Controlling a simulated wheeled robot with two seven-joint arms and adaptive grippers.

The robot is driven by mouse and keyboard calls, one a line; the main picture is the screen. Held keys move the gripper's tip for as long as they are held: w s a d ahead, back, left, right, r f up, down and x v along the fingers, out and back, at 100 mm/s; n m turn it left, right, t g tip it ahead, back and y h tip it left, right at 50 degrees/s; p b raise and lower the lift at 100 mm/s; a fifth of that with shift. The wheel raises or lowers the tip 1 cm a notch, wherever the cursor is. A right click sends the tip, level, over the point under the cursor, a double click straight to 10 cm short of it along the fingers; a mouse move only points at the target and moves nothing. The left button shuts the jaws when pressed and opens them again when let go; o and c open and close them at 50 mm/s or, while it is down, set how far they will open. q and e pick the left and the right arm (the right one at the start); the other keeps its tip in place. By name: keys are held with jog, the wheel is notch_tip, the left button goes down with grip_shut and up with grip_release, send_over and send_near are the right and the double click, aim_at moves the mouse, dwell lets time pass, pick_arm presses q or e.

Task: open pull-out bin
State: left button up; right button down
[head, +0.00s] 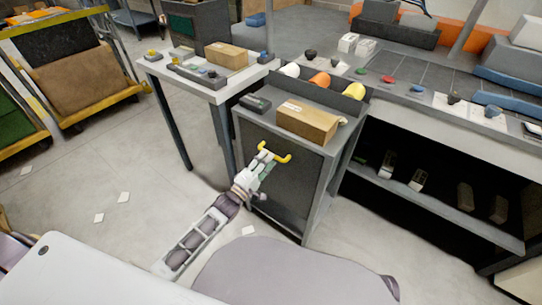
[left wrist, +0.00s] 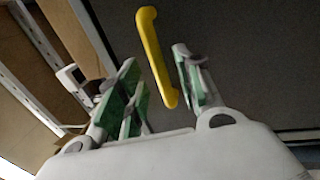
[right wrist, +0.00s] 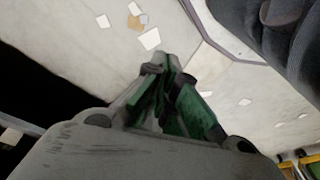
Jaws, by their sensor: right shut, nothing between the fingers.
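The pull-out bin's dark front panel (head: 295,190) sits in a grey cabinet and looks flush with its frame. A yellow handle (head: 285,158) is on the upper part of the panel. My left gripper (head: 266,162) is at the handle. In the left wrist view the yellow handle (left wrist: 152,50) reaches down between the two spread fingers of my left gripper (left wrist: 162,88), with gaps on both sides. The dark panel also shows behind it (left wrist: 240,60). My right gripper (right wrist: 168,80) shows only in its own wrist view, shut and empty, away from the bin.
A cardboard box (head: 308,122) and a small dark device (head: 255,103) sit on the cabinet top. A white table (head: 218,93) stands to its left and a long workbench (head: 450,150) to its right. The floor (head: 110,165) at left is open, with scattered paper pieces.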

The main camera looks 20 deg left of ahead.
pick_arm(q)
jog(key=shift+x, duration=1.7)
grip_shut()
